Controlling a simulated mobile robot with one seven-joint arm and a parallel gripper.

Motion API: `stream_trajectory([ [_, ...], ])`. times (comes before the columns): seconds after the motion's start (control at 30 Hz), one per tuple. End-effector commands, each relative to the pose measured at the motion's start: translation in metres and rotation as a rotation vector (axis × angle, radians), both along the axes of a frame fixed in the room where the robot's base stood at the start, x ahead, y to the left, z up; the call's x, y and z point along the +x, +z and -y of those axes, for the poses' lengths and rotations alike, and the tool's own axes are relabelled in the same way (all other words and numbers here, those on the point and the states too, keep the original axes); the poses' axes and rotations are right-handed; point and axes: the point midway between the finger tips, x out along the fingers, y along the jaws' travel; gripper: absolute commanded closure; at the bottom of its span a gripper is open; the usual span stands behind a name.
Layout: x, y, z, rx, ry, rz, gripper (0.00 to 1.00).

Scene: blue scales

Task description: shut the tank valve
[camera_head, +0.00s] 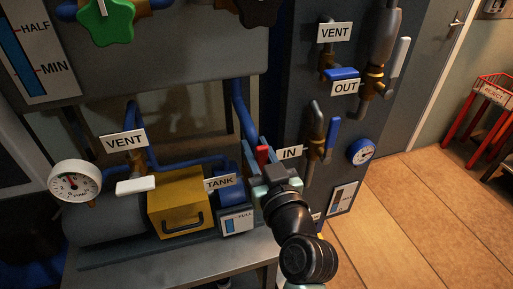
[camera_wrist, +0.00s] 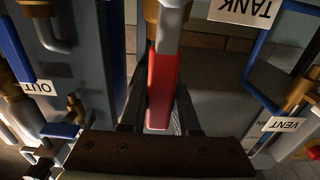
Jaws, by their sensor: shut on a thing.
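A red valve lever (camera_head: 262,154) stands just right of the white TANK sign (camera_head: 220,183). In the wrist view the lever (camera_wrist: 162,85) runs lengthwise between the two dark fingers, and its far end meets a brass fitting (camera_wrist: 152,10). My gripper (camera_head: 264,163) is shut on the lever, with the fingers on either side of it. In the head view my gripper and wrist hide the lower part of the lever and the fitting. The TANK sign also shows upside down in the wrist view (camera_wrist: 245,10).
A yellow box (camera_head: 178,203) and a VENT valve with a white handle (camera_head: 136,186) stand to the left.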

Motion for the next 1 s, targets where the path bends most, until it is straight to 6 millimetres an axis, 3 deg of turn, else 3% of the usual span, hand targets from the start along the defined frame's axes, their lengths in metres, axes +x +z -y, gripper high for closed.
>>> stream_trajectory([
  [0.67,0.000,-0.001,0.001,0.007,0.000,-0.003,1.00],
  [1.0,0.004,-0.002,0.013,0.140,-0.001,-0.045,1.00],
])
